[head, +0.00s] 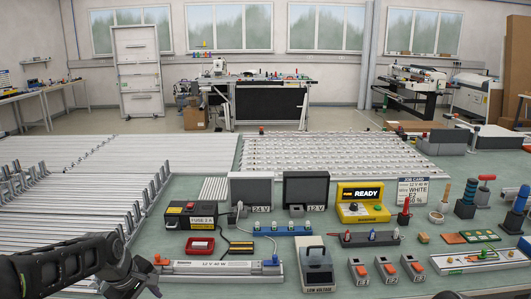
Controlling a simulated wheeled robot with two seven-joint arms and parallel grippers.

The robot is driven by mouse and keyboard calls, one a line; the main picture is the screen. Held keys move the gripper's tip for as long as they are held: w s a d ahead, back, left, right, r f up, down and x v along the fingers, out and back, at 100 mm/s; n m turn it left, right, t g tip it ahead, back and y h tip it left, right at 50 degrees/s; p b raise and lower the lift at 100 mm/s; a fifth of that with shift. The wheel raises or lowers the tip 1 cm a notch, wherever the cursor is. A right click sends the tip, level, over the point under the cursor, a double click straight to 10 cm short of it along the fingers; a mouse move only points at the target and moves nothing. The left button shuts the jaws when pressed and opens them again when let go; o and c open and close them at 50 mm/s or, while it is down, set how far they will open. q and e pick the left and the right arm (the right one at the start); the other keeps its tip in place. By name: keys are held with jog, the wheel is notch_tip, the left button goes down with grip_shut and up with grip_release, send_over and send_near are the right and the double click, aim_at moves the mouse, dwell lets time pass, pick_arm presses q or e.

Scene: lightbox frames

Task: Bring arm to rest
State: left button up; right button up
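My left arm comes in from the lower left, dark and jointed. My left gripper (140,285) is at its end, low in the picture, over the near left part of the bench. It is close to the left end of a long light fixture marked 12 V 40 W (212,267). Its fingers are dark and small, and I cannot tell whether they are open or shut or whether they touch anything. My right gripper is not to be seen.
The green bench (310,228) carries a READY unit (362,203), a fuse box (190,215), a red tray (200,246), a low voltage box (316,264) and a job card (412,191). Metal frame strips (60,210) with upright posts cover the left.

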pick_arm(q)
jog(key=s+d+f+m+h, duration=0.1)
jog(key=s+d+f+m, duration=0.3)
jog(key=d+f, duration=0.5)
jog(key=s+d+f+m+h, duration=0.1)
jog(key=s+d+f+m, duration=0.3)
jog(key=f, duration=0.8)
jog(key=s+d+f+m+g, duration=0.1)
jog(key=s+d+f, duration=0.2)
jog(key=s, duration=0.4)
jog(key=s+d+f+g, duration=0.1)
jog(key=s+d+f, duration=0.1)
jog(key=s+f, duration=0.2)
jog(key=s+d+f+m+g+h, duration=0.1)
jog(key=s+d+f, duration=0.2)
jog(key=s, duration=0.7)
jog(key=shift+s+d+f+m, duration=0.3)
jog(key=shift+s+d+f, duration=0.1)
jog(key=shift+f, duration=0.3)
